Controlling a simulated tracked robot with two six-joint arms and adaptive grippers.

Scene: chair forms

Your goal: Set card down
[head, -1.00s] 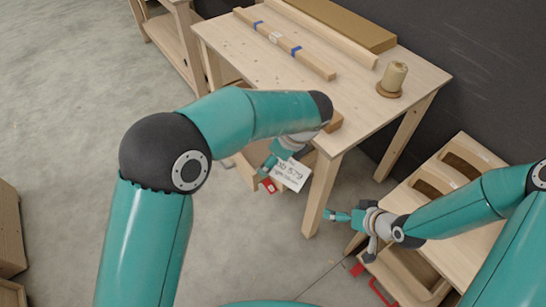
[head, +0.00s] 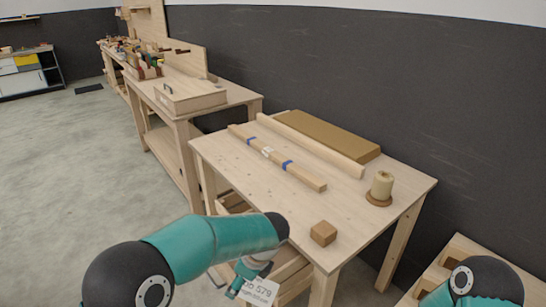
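The white card (head: 261,291) with printed text, "579" readable on it, is at the bottom of the head view, cut by the lower edge. My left gripper (head: 241,281) is shut on the card and holds it in front of the near side of the wooden table (head: 225,160), lower than the tabletop. The fingertips are small and partly hidden by the card. My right arm shows only at the lower right corner, and its gripper is out of view.
On the table lie a wooden block (head: 323,233), a twine spool (head: 381,188), a bar with blue tape (head: 276,157), a long plank (head: 310,145) and a brown board (head: 327,137). The tabletop's near left part is clear. A second bench (head: 240,95) holds a wooden box (head: 190,97).

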